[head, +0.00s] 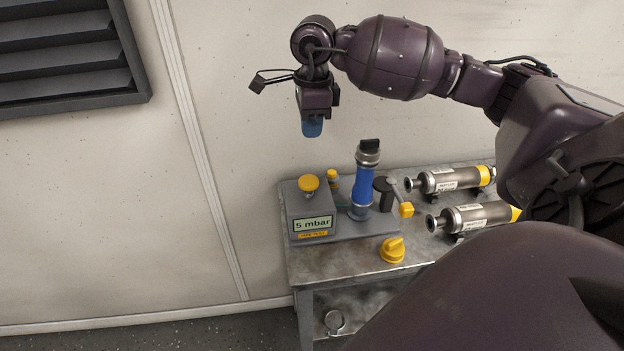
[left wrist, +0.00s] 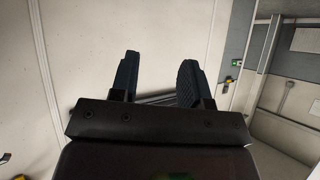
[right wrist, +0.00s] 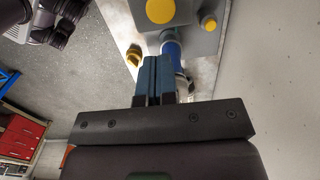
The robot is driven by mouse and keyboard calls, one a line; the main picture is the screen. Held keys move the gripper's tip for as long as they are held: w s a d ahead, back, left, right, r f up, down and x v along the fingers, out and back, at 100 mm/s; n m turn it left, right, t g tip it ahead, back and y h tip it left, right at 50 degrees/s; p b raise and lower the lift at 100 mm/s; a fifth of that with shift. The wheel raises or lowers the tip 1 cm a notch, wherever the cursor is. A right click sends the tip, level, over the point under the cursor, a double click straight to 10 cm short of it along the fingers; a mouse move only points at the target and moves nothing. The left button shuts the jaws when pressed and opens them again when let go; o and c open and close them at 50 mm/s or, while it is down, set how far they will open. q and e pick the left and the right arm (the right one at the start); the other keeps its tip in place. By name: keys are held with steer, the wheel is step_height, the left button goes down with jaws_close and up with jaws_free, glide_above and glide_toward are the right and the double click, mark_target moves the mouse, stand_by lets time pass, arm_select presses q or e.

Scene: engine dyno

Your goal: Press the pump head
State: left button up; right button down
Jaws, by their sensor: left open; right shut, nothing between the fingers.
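A grey box (head: 311,212) with a round yellow button (head: 308,183) on top and a "5 mbar" display stands at the left end of a metal bench. Beside it a blue cylinder (head: 362,188) with a grey and black top (head: 369,147) stands upright. I cannot tell for sure which part is the pump head. My right gripper (head: 312,127) is shut and empty, pointing down in the air above the box and cylinder, touching neither. In the right wrist view its fingers (right wrist: 155,75) partly cover the blue cylinder (right wrist: 170,47). My left gripper (left wrist: 158,78) is open and empty, facing the wall.
The bench (head: 350,262) also carries a yellow knob (head: 392,250), a small yellow-capped part (head: 333,179), a yellow block (head: 406,209) and two metal cylinders (head: 450,179) (head: 475,217) at the right. A wall stands behind. The air around the right gripper is clear.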

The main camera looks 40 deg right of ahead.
step_height(320, 180, up, 2)
glide_toward(309, 180)
steer(key=shift+g, duration=0.3)
steer(key=f, duration=0.7)
steer(key=shift+w+a, duration=0.1)
steer(key=shift+w, duration=0.1)
steer(key=shift+f+p, duration=0.25)
steer(key=shift+p, duration=0.05)
arm_select(q)
steer(key=shift+s+a+r, duration=0.1)
steer(key=shift+s, duration=0.35)
steer(key=shift+s, duration=0.1)
